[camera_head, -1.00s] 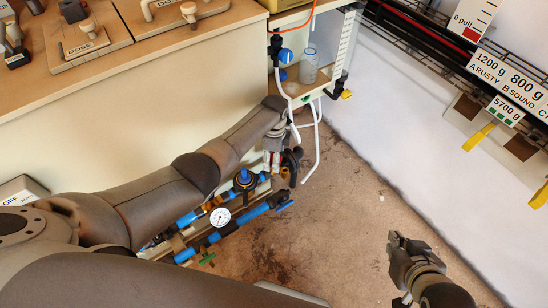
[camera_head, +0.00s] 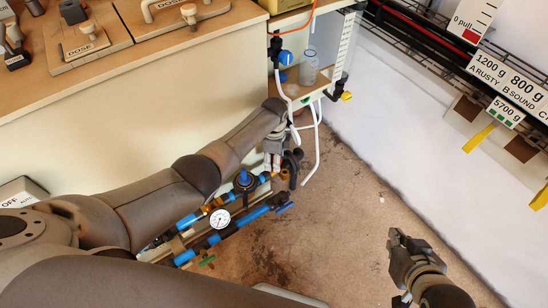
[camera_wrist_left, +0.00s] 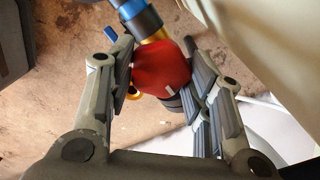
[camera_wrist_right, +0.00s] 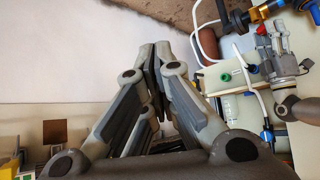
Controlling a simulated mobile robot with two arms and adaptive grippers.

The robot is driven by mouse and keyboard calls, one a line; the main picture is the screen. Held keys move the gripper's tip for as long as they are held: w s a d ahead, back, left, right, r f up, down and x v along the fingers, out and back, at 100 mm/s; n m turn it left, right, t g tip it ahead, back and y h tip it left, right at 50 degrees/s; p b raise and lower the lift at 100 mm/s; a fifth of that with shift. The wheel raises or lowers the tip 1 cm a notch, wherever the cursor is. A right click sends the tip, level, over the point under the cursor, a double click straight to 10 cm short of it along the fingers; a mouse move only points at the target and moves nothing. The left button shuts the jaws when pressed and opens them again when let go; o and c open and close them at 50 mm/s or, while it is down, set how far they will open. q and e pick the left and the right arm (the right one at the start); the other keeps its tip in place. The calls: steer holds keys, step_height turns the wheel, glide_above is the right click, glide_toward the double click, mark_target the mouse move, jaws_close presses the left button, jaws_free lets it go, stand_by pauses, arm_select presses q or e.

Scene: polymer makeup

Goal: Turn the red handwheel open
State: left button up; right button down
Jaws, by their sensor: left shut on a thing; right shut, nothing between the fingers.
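The red handwheel (camera_wrist_left: 163,68) sits on a blue and brass pipe fitting (camera_wrist_left: 140,18) in the left wrist view. My left gripper (camera_wrist_left: 160,82) is shut on it, with one finger on each side. My right gripper (camera_head: 393,243) is shut and empty above the floor at lower right, well apart from the handwheel. Its closed fingers also show in the right wrist view (camera_wrist_right: 158,50).
Blue pipes with a round gauge (camera_head: 219,218) and a blue valve knob (camera_head: 244,178) run beside the left forearm. A shelf with a clear bottle (camera_head: 308,67) and white hoses (camera_head: 316,150) stands just beyond the left gripper. The floor (camera_head: 345,215) between the grippers is largely clear.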

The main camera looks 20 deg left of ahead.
steer(key=shift+s, duration=0.1)
arm_select(q)
steer(key=n+p, duration=0.2)
steer(key=n, duration=0.3)
steer(key=shift+r, duration=0.1)
steer(key=n+p, duration=0.1)
steer(key=n, duration=0.4)
steer(key=shift+n, duration=0.3)
steer(key=n, duration=1.2)
steer(key=shift+n+p, duration=0.3)
steer(key=shift+p, duration=0.05)
steer(key=n, duration=0.6)
arm_select(e)
steer(key=s+d+f+g+h, duration=0.1)
steer(key=s+g, duration=0.3)
steer(key=s, duration=0.4)
steer(key=shift+s+d+g, duration=0.3)
steer(key=shift+d+g, duration=0.1)
steer(key=shift+d, duration=0.5)
arm_select(q)
steer(key=shift+n, duration=0.4)
arm_select(e)
steer(key=shift+f, duration=0.1)
arm_select(q)
steer(key=o, duration=1)
